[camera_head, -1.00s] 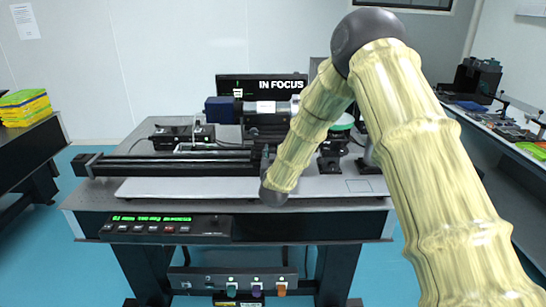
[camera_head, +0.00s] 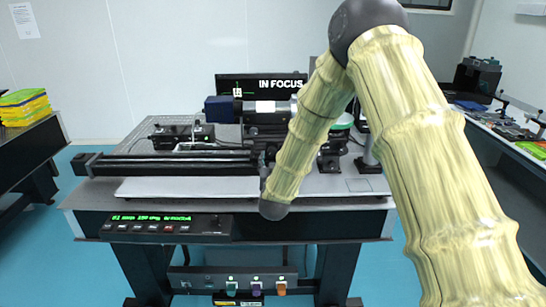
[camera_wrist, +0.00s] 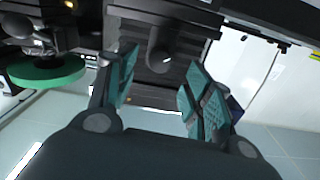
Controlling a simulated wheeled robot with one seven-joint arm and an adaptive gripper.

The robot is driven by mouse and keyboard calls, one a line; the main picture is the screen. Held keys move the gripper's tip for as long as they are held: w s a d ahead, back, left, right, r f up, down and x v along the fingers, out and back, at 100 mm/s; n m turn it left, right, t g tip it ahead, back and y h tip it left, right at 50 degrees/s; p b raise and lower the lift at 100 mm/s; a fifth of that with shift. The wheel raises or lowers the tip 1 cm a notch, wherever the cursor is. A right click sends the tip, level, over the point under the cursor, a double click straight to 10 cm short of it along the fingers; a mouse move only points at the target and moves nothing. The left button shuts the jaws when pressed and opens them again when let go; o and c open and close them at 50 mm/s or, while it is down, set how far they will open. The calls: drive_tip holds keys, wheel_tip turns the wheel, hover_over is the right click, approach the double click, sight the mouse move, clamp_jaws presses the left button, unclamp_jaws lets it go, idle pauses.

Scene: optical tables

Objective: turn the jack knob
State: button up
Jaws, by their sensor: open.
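In the wrist view, my gripper (camera_wrist: 161,78) is open, its two teal-padded fingers spread apart. A dark rounded knob (camera_wrist: 160,52) on a dark block shows between and beyond the fingertips. The fingers do not appear to close on it, and I cannot tell whether either touches it. I cannot be sure that it is the jack knob. In the head view, my arm reaches down to the front of the optical setup (camera_head: 250,118), and my gripper is mostly hidden there.
The setup stands on an optical table (camera_head: 90,200). A long black rail (camera_head: 170,165) lies along its left front, with a control box (camera_head: 165,228) below. A monitor (camera_head: 262,84) reads "IN FOCUS". A green disc (camera_wrist: 45,72) is left in the wrist view.

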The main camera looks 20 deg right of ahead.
drive_tip(key=v, duration=0.6)
drive_tip(key=shift+s, duration=0.15)
